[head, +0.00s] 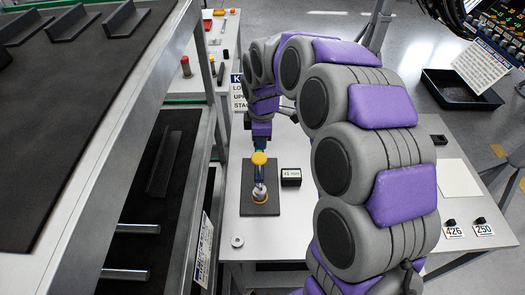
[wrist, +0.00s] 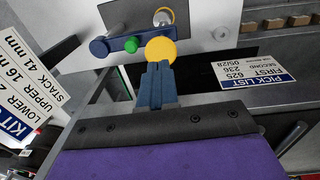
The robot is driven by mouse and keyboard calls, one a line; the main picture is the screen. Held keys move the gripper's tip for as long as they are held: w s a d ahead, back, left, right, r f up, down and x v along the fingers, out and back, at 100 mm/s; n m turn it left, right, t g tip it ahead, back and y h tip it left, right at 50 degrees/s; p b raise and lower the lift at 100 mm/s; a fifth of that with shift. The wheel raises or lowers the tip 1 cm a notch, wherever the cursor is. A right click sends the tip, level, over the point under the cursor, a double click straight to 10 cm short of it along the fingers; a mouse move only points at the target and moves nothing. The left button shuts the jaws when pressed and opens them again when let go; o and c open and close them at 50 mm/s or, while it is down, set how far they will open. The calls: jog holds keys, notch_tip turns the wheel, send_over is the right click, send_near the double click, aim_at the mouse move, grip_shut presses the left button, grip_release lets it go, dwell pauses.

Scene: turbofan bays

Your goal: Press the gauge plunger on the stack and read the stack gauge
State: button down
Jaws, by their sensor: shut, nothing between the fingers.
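The gauge stack stands upright on a dark base plate (head: 246,207) on the white table. Its yellow plunger cap (head: 259,158) is on top, with a blue shaft and a silver part with an orange ring below. The stack gauge (head: 291,177) is a small dark box right of the stack; its display appears to read 41 mm, in small print. My gripper (head: 260,149) points down directly over the cap and seems to touch it. In the wrist view its blue fingers (wrist: 156,70) are shut and empty, their tips at a yellow disc (wrist: 161,50).
A kit card (wrist: 25,90) lists STACK 41 mm; a pick list card (wrist: 255,64) is also visible. A dark shelf rack (head: 160,165) stands close on the left. A metal washer (head: 237,241) lies on the table. Labels 426 and 250 mark the table's right side.

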notch_tip(320, 180, up, 4)
jog(key=a, duration=0.1)
jog(key=s+d+m+b, duration=0.1)
jog(key=s+d+m, duration=0.2)
jog(key=s, duration=0.4)
jog(key=s+d+m+g+b, duration=0.1)
jog(key=s+d+m, duration=0.25)
jog(key=s, duration=0.25)
jog(key=s+d+m+b, duration=0.1)
jog(key=s+d+m, duration=0.2)
jog(key=s, duration=0.4)
jog(key=s+d+f+m+b, duration=0.1)
jog(key=s+d+f+m, duration=0.1)
jog(key=s+m, duration=0.2)
jog(key=s+d+f+m+g+b, duration=0.1)
jog(key=s+d+f+m, duration=0.1)
jog(key=s, duration=0.9)
jog(key=shift+f+m, duration=0.6)
jog(key=shift+m, duration=0.65)
jog(key=shift+d, duration=0.2)
